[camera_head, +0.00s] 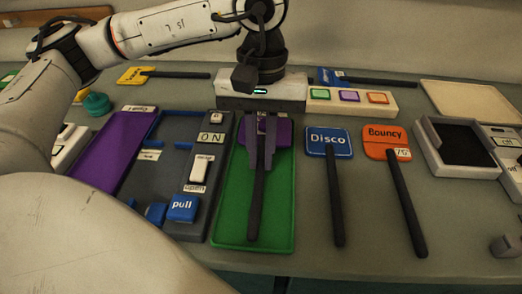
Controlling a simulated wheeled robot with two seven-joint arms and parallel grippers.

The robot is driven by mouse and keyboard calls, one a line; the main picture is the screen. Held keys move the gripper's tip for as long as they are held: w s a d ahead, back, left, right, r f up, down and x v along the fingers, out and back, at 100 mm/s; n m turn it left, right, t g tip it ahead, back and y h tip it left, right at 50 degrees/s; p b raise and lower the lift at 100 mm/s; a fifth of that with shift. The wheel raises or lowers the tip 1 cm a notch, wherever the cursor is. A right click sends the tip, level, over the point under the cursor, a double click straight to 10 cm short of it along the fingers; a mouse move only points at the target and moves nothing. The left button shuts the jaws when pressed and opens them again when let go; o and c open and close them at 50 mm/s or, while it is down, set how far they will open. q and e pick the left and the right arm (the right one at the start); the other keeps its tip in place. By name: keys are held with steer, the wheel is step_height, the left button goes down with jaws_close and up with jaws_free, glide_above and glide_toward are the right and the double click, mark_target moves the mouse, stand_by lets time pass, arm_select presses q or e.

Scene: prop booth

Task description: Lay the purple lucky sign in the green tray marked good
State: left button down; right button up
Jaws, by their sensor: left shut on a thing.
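The purple sign (284,134) has a long black handle (259,205) pointing toward me. It is over the green tray (281,205), with its head at the far end and the handle along the tray's length. I cannot tell whether it rests on the tray floor or is held just above it. My left gripper (262,163) reaches down over the sign, with its fingers shut on it near where head and handle meet. The fingers hide most of the sign's face, and its word is not readable. The tray's marking is not readable either. My right gripper is not in view.
A blue Disco sign (328,142) and an orange Bouncy sign (386,141) lie right of the tray. A dark switch panel (177,177) and a purple tray (115,150) stand left. A button box (351,102) is behind.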

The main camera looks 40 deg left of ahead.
arm_select(q)
steer(key=shift+f+b, duration=0.4)
steer(key=shift+b, duration=0.35)
stand_by(0.8)
steer(key=c, duration=1.7)
jaws_free()
steer(key=shift+o, duration=0.8)
steer(key=shift+r, duration=0.15)
steer(key=shift+r+p, duration=2.45)
steer(key=shift+r, duration=1.45)
